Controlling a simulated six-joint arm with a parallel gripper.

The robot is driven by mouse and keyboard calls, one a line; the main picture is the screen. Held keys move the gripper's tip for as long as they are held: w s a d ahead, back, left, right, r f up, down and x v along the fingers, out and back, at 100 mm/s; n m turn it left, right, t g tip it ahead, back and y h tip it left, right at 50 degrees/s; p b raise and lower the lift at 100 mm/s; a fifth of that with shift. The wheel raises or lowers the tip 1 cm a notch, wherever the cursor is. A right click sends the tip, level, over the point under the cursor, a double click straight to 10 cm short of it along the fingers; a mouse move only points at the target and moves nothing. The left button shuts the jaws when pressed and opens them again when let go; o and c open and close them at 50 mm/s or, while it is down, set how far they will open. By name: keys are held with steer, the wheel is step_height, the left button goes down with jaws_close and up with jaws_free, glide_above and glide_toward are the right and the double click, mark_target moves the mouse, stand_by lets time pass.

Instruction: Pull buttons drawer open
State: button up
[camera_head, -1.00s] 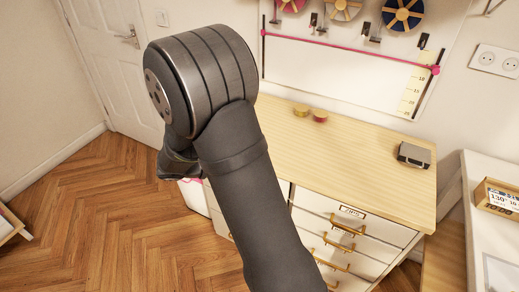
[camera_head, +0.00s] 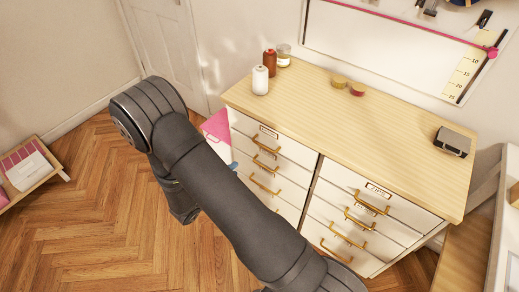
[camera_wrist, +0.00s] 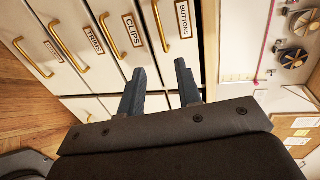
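The buttons drawer (camera_wrist: 189,42) shows at the top of the wrist view, which is turned sideways. It has a BUTTONS label and a brass handle (camera_wrist: 160,27), and looks shut. In the head view it appears to be the top drawer of the left column, with its handle (camera_head: 265,147) clear of my arm. My gripper (camera_wrist: 160,84) is open and empty, its two dark fingers apart and pointing toward the drawer fronts. No handle is between the fingers. The fingers cannot be made out in the head view.
The CLIPS drawer (camera_wrist: 122,40) adjoins the buttons drawer, with more handled drawers below. Thread spools (camera_head: 261,80), small round tins (camera_head: 339,82) and a dark box (camera_head: 453,141) stand on the cabinet top (camera_head: 400,120). A pink-topped bin (camera_head: 217,127) is left of the cabinet.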

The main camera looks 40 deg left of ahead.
steer(key=x, duration=1.6)
steer(key=shift+w, duration=0.25)
jaws_close()
